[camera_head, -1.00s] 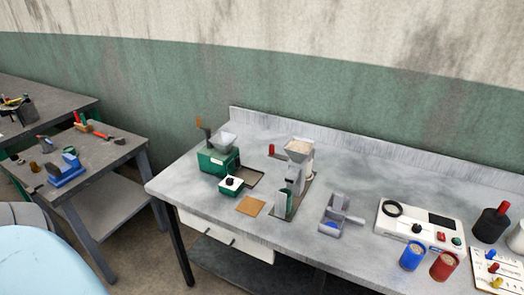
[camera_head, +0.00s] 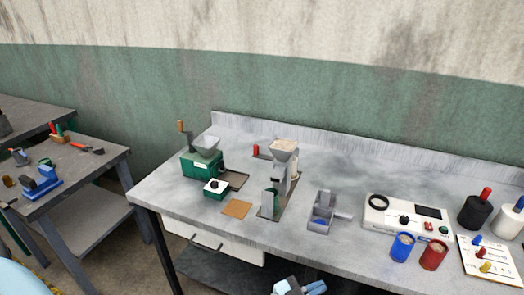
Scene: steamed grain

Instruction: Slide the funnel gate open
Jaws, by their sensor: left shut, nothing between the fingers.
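The funnel (camera_head: 284,145) is filled with pale grain. It stands on a grey stand (camera_head: 280,180) in the middle of the workbench. A small red handle (camera_head: 256,150) sits just left of the funnel; it may belong to the gate, but the gate plate is too small to make out, so I cannot tell its position. My left gripper (camera_head: 312,287) shows at the bottom edge, in front of the bench and well short of the funnel. It is shut and empty, partly cut off by the frame. My right gripper is out of view.
A green grinder (camera_head: 202,165) stands left of the funnel. A grey metal scoop or tray (camera_head: 322,212), a white device (camera_head: 405,217), a blue cup (camera_head: 402,247) and a red cup (camera_head: 433,255) stand to the right. The bench's front edge (camera_head: 300,257) lies between gripper and funnel.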

